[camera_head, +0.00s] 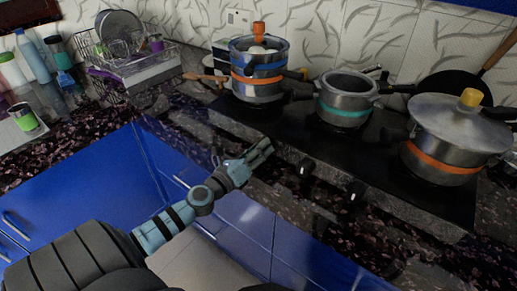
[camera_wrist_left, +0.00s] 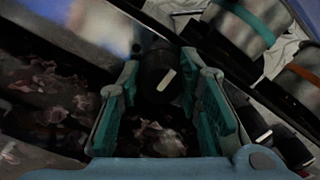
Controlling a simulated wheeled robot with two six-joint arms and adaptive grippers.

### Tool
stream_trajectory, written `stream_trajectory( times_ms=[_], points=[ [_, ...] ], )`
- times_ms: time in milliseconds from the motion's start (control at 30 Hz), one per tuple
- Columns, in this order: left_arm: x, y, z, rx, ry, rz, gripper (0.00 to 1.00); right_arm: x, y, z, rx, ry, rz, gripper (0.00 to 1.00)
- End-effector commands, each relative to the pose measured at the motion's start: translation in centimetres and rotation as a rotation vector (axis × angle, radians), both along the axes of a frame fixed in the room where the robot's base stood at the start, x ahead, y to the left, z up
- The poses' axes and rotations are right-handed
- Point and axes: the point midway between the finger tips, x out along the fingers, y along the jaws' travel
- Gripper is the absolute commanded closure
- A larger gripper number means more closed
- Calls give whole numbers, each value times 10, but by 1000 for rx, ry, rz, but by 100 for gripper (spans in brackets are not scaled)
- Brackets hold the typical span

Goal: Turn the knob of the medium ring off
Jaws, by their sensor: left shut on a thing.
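My left gripper (camera_head: 260,150) reaches the front edge of the hob (camera_head: 395,195). In the left wrist view, a dark round knob (camera_wrist_left: 158,72) with a short slanted white mark sits between the teal finger pads of the left gripper (camera_wrist_left: 163,105), which is shut on it. In the head view the fingers hide this knob. Another knob (camera_head: 304,168) stands to the right of the gripper, and a further knob (camera_head: 355,190) beyond it. Both also show in the wrist view at the right. Pots hide the rings, so I cannot tell their sizes. My right gripper is not in view.
A tall pot (camera_head: 259,88), a small teal-banded pot (camera_head: 344,108) and a wide lidded pot (camera_head: 440,165) stand on the hob. A dark pan (camera_head: 450,84) is behind. A dish rack (camera_head: 150,68) and bottles (camera_head: 34,60) are at left. Space before the cabinets is clear.

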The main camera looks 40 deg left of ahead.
Motion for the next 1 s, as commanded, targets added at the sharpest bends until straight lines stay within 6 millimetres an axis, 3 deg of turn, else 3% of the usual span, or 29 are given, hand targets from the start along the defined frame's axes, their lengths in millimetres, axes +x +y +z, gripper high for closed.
stream_trajectory(
  times_ms=[333,367,467,800,867,1000],
  points=[
    [-1,0,-2,4,4,0,96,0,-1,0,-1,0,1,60],
    [-1,0,-2,4,4,0,65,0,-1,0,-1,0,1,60],
    [0,0,-2,3,4,0,49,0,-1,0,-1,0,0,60],
    [-3,0,-1,5,3,1,48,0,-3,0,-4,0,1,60],
    [-9,0,-2,7,5,1,48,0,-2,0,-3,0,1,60],
    [-40,0,-4,10,8,-2,48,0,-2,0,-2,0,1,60]
  ],
)
